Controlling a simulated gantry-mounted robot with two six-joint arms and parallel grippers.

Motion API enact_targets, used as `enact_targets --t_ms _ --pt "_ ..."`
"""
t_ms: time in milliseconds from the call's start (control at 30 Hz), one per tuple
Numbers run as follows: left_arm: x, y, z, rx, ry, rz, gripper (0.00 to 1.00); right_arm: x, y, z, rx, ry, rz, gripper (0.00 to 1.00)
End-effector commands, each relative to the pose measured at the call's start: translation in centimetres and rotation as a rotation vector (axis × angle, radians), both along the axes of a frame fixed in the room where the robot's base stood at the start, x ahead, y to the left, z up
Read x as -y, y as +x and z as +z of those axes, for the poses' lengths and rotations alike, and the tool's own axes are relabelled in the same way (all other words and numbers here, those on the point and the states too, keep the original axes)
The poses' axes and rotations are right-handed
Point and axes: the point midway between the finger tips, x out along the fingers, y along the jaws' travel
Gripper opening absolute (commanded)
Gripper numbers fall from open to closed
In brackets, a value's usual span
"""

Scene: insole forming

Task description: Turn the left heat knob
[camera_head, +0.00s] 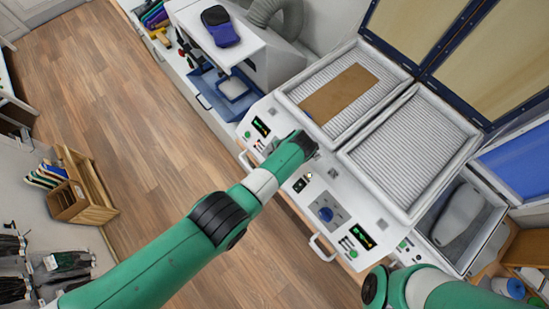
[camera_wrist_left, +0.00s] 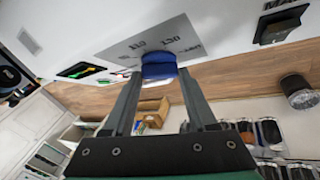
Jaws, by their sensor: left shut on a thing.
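The left heat knob shows in the left wrist view as a blue knob (camera_wrist_left: 158,66) on a grey dial plate (camera_wrist_left: 185,38) with printed numbers. My left gripper (camera_wrist_left: 160,76) has its two fingers on either side of this knob and is shut on it. In the head view my left gripper (camera_head: 302,146) is over the left part of the white control panel (camera_head: 282,183), and the wrist hides the left knob. A second blue knob (camera_head: 326,214) sits on its own grey plate further right. My right gripper is out of view; only its arm shows at the bottom right.
Behind the panel are two ribbed heating trays (camera_head: 410,150), one holding a brown sheet (camera_head: 338,94). Small displays (camera_head: 261,127) and a black switch (camera_head: 301,184) sit on the panel. Handles (camera_head: 322,247) stick out at its front. The wooden floor (camera_head: 150,130) in front is clear.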

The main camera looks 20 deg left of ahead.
Motion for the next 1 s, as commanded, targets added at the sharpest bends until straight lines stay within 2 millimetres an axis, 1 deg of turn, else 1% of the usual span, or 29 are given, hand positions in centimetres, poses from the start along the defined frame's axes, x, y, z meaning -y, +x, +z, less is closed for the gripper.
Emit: enact_targets --t_ms 33,200,667,700,767,800,867,1000 --pt "-0.2 -0.01 -0.36 -0.006 -0.009 0.016 0.02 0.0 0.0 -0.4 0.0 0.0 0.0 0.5" --pt "-0.23 -0.08 -0.33 -0.021 -0.034 0.046 0.02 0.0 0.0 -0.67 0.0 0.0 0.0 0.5" --pt "-0.24 -0.09 -0.3 -0.025 -0.043 0.056 0.02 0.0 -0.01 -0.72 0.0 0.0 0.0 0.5" --pt "-0.24 -0.09 -0.31 -0.025 -0.043 0.056 0.59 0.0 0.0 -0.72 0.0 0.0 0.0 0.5" --pt "-0.24 -0.11 -0.31 -0.025 -0.043 0.056 0.7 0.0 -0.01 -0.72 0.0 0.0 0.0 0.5" --pt "-0.22 -0.09 -0.28 -0.025 -0.043 0.056 0.77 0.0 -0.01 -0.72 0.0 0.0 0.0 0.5" --pt "-0.2 -0.06 -0.24 -0.025 -0.044 0.056 0.88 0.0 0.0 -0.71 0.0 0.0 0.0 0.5" --pt "-0.15 -0.02 -0.14 -0.023 -0.044 0.056 0.88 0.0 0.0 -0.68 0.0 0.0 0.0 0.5"
